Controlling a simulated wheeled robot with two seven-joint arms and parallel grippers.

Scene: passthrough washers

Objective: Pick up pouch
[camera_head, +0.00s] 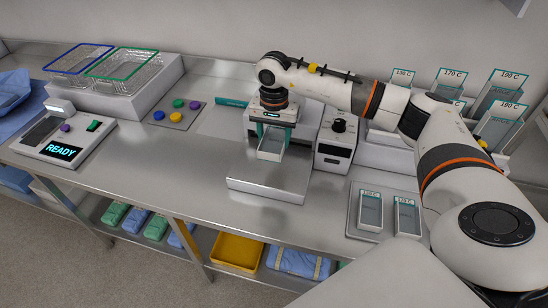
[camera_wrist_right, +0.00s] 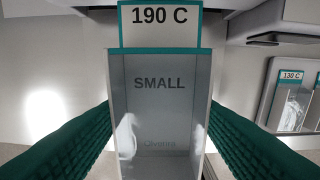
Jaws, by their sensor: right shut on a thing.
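A clear-fronted grey pouch (camera_head: 271,146) with teal edges hangs below my right gripper (camera_head: 272,129), above the metal plate of a bench device. The right wrist view shows the pouch (camera_wrist_right: 160,110) close up, with "190 C" on its top tab and "SMALL" on its face. The green ribbed fingers of my right gripper stand on both sides of it, shut on it. Whether its lower end touches the plate is hard to tell. My left gripper is not in view.
The metal plate (camera_head: 262,190) and a control box with a black knob (camera_head: 337,138) stand beside the pouch. More labelled pouches (camera_head: 500,95) stand at the right. A tray (camera_head: 352,222) holds two pouches. Baskets (camera_head: 125,65) and a "READY" panel (camera_head: 60,151) are left. The front-left bench is clear.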

